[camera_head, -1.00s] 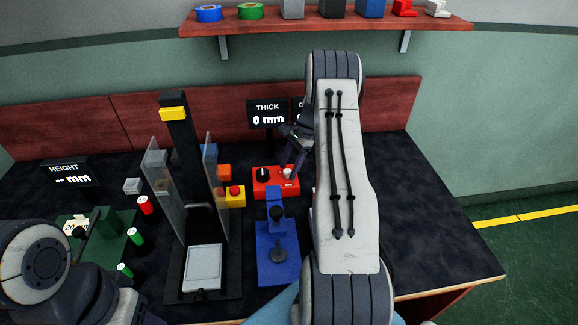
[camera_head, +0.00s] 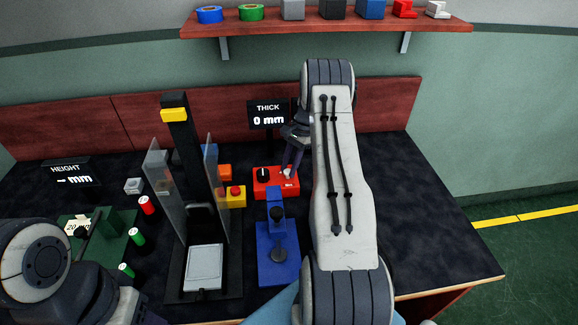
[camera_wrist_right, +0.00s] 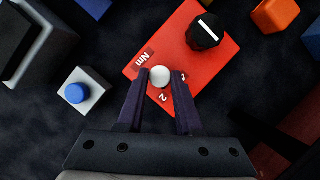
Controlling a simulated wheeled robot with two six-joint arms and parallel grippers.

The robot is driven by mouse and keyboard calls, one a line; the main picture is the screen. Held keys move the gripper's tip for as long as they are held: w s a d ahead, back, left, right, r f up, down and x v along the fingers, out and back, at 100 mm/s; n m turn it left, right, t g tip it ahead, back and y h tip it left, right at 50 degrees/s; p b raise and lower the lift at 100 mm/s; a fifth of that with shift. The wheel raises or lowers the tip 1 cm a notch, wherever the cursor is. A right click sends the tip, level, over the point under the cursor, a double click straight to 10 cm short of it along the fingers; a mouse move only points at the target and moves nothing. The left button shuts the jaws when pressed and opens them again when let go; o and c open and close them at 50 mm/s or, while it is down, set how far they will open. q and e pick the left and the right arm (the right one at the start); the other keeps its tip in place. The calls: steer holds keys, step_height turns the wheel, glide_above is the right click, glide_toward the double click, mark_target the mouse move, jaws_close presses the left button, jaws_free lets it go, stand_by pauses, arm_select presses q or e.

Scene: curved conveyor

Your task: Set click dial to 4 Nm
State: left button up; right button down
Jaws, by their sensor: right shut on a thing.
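A red box (camera_head: 270,190) stands on the dark bench with a black knob (camera_head: 263,175) on its left and a small white dial (camera_head: 287,173) on its right. In the right wrist view the white dial (camera_wrist_right: 160,76) sits beside the printed marks "Nm" and "2"; the other marks around it are hidden or unclear. My right gripper (camera_wrist_right: 161,84) has its two dark fingers on either side of the dial, shut on it. It also shows in the head view (camera_head: 288,170), reaching down from behind. My left arm is at the lower left; its gripper is out of sight.
A blue stand (camera_head: 265,262) is in front of the red box. A yellow box with a red button (camera_head: 235,193) and an orange block (camera_head: 224,171) lie to its left. A THICK display (camera_head: 268,115) stands behind. The bench to the right is clear.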

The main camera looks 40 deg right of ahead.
steer(key=n, duration=0.2)
steer(key=n+g, duration=0.1)
steer(key=shift+w+r+n+h, duration=0.1)
steer(key=shift+w+n+h, duration=0.2)
steer(key=shift+n, duration=0.1)
steer(key=n+g, duration=0.1)
steer(key=n, duration=0.2)
steer(key=shift+w+n+h, duration=0.1)
steer(key=shift+n+h, duration=0.2)
steer(key=shift+h, duration=0.1)
steer(key=n, duration=0.1)
steer(key=n+g+h, duration=0.1)
steer(key=n, duration=0.1)
steer(key=shift+w+a+n, duration=0.15)
steer(key=shift+n, duration=0.15)
steer(key=shift+a+r+n+g+h, duration=0.1)
steer(key=shift+n+g+h, duration=0.5)
steer(key=shift+n, duration=1.3)
steer(key=shift+w, duration=0.1)
steer(key=c, duration=0.6)
jaws_free()
